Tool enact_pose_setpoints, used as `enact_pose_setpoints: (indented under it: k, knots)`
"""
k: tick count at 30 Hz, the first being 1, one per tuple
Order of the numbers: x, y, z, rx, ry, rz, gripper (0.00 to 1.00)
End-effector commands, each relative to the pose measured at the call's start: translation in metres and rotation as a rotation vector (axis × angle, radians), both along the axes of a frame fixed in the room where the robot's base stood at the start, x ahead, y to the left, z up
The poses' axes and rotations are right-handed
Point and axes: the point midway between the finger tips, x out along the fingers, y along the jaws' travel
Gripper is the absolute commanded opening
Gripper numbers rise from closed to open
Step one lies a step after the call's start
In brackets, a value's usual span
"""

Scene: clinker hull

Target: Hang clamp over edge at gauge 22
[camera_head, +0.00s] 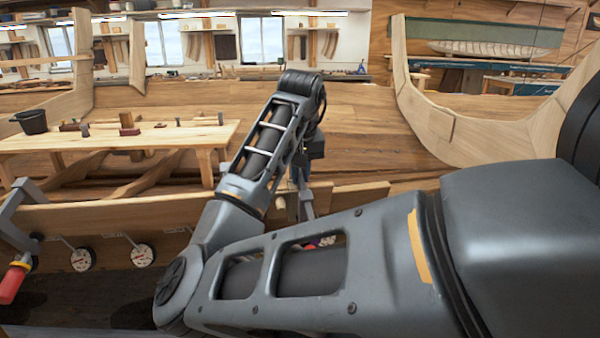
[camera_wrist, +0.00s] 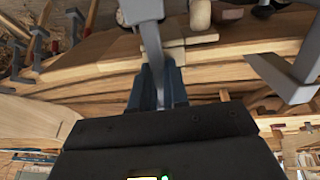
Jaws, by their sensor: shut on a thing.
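My gripper (camera_head: 300,176) points down beyond my arm, which hides much of it in the head view. In the wrist view, its bluish fingers (camera_wrist: 158,88) are shut on the grey metal bar of a clamp (camera_wrist: 152,45). Part of this clamp (camera_head: 307,206) shows below the gripper in the head view, close to the upright plank (camera_head: 352,198). I cannot tell whether it touches the edge. Round white dial gauges (camera_head: 82,259) and (camera_head: 142,255) sit along the plank to the left. Their numbers are not readable, and gauge 22 cannot be picked out.
Another clamp with a red handle (camera_head: 14,284) is at the plank's left end. A wooden bench (camera_head: 60,143) with tools and a black bucket (camera_head: 31,121) stands behind. A curved wooden frame (camera_head: 450,135) rises at right. In the wrist view, a grey metal hook (camera_wrist: 292,88) is at right.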

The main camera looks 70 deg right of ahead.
Motion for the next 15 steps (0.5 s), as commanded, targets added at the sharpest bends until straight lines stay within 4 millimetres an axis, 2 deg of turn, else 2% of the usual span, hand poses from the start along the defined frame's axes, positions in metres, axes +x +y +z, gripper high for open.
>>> enact_pose_setpoints:
  k: [6, 7, 15]
  knots:
    - [-0.0012, 0.0018, -0.0001, 0.002, 0.002, 0.000, 0.00]
    - [-0.0011, 0.0017, -0.0005, 0.002, 0.001, 0.000, 0.17]
    - [-0.0007, 0.0014, -0.0004, 0.001, 0.000, 0.000, 0.43]
